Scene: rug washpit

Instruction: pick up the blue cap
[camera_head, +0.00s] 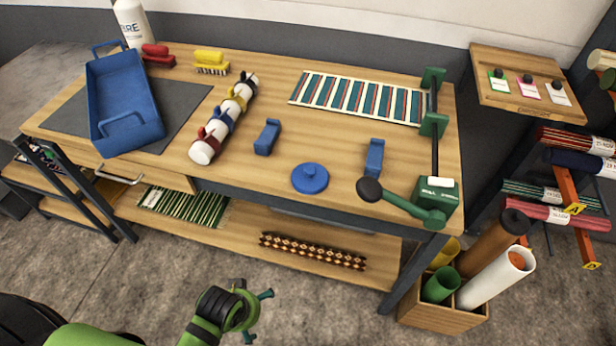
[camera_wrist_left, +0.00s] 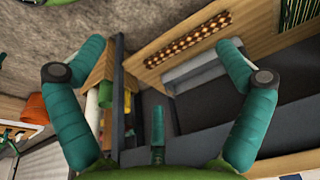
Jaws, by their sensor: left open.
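My left gripper (camera_head: 257,315) is below and in front of the bench, over the concrete floor, well apart from the cap. The cap does not show in the wrist view. My right gripper is in neither view.
Blue blocks (camera_head: 267,137) (camera_head: 374,157) flank the cap. A green clamp with a black-knobbed lever (camera_head: 408,207) stands to its right. A white roller with coloured clips (camera_head: 222,120), a blue tray (camera_head: 122,100) and a striped rug (camera_head: 358,98) lie farther back.

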